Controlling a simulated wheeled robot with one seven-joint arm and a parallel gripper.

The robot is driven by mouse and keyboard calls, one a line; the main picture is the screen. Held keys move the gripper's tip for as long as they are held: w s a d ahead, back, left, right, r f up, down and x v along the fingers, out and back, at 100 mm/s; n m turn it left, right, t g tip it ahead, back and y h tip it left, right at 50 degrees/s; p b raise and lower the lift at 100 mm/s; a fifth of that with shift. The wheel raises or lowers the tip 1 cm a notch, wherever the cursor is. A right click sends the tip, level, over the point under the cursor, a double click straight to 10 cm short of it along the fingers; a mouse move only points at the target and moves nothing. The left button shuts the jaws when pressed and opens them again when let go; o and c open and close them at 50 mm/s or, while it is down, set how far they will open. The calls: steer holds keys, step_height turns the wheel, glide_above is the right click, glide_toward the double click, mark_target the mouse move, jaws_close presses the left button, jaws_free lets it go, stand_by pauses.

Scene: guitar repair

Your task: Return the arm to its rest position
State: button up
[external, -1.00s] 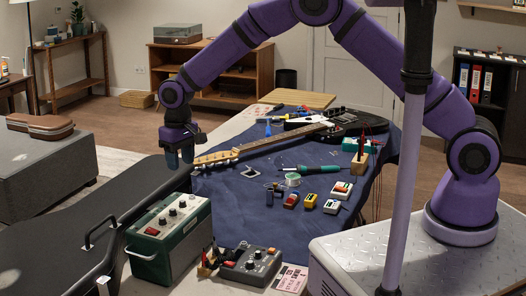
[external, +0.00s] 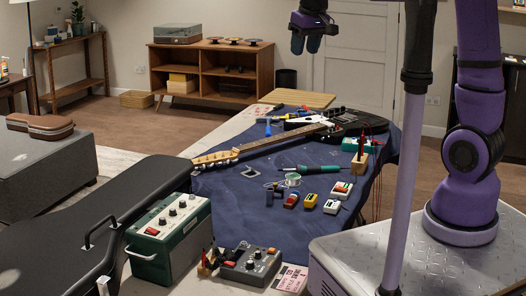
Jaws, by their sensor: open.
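My gripper (external: 306,42) hangs at the top of the external view, high above the far end of the workbench, pointing down. Its fingers are apart and nothing shows between them. My arm (external: 475,130) rises nearly straight from its base at the right, and its upper links run out of the picture at the top. The gripper touches nothing.
The blue-covered bench (external: 235,210) holds an electric guitar (external: 270,141), a green-handled soldering iron (external: 318,169), several small pedals and tools. A green amplifier box (external: 168,240) and a black case (external: 100,220) stand at the front left. A dark post (external: 417,60) stands before my arm.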

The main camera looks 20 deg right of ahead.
steer(key=s+d+r+m+t, duration=0.15)
steer(key=s+d+r, duration=0.25)
steer(key=s+d, duration=0.7)
steer(key=s+d+f+m+t+h, duration=0.1)
steer(key=s+d+f, duration=0.1)
steer(key=s+d, duration=0.7)
steer(key=s, duration=0.4)
steer(key=shift+d+f, duration=0.15)
steer(key=shift+f, duration=0.2)
steer(key=shift+m, duration=0.25)
